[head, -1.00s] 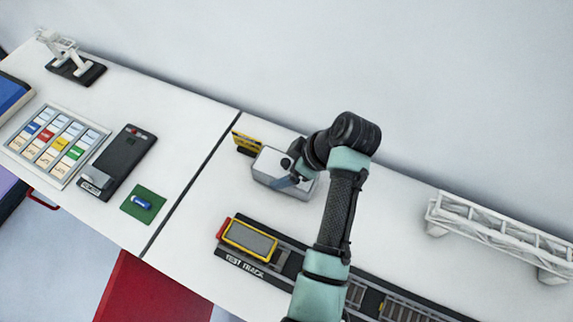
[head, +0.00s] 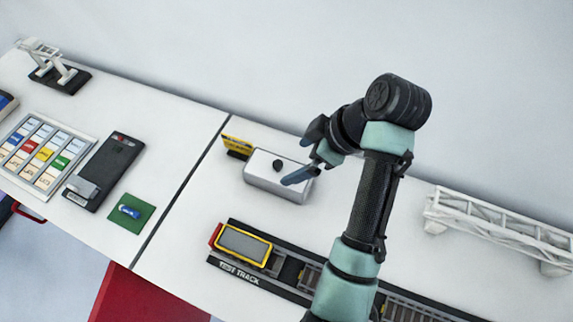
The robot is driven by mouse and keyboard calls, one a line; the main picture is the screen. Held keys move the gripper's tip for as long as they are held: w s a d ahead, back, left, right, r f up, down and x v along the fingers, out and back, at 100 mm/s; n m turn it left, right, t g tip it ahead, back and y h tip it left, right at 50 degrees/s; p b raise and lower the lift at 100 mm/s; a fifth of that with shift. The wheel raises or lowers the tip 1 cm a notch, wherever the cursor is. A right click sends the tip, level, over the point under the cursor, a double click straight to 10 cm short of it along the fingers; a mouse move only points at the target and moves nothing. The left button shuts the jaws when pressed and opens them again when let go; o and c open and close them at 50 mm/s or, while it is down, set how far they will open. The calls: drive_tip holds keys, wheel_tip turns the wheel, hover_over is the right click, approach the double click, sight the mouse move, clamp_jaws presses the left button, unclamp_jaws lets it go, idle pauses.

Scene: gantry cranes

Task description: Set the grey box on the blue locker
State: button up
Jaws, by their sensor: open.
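The grey box (head: 265,180), pale with a black knob on top, sits on the white table near the back. My gripper (head: 296,163) is open and empty at the right end of the box. One blue-grey finger overlaps the box's top right in the picture; I cannot tell whether it touches. The black knob is clear of the fingers. A blue piece (head: 5,103) is cut off at the left edge; I cannot tell whether it is the blue locker.
A yellow sign (head: 236,144) stands close to the box's left. In front is a test track (head: 285,270) with a yellow-rimmed wagon (head: 244,243). A white truss (head: 500,228) stands right. A card tray (head: 45,150) and black device (head: 105,172) lie left.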

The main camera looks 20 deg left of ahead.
drive_tip(key=p+v, duration=0.1)
drive_tip(key=v, duration=0.2)
idle(0.7)
